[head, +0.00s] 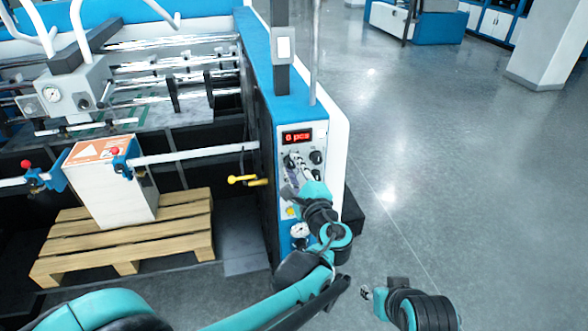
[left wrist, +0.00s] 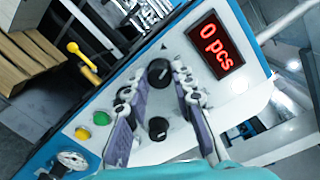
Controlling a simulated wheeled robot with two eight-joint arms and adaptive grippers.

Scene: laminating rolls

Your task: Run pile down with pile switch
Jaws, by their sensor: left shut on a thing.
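The control panel (head: 312,145) is on the blue and white machine post, with a red display reading "0 pcs" (head: 297,136). It carries several black knobs, and a label naming the pile switch is not readable. My left gripper (head: 297,165) is at the upper part of the panel. In the left wrist view, its fingers stand on either side of a black knob (left wrist: 159,73) and are shut on it; the exact contact is hard to see. The pile (head: 122,195) stands on a wooden pallet (head: 130,240). My right gripper (head: 371,293) is low, away from the panel, its jaws unclear.
A green button (left wrist: 101,118) and a yellow button (left wrist: 82,134) are lower on the panel, near a gauge (left wrist: 72,160). A yellow-handled lever (head: 243,180) sticks out left of the panel. The floor (head: 450,170) on the right is clear.

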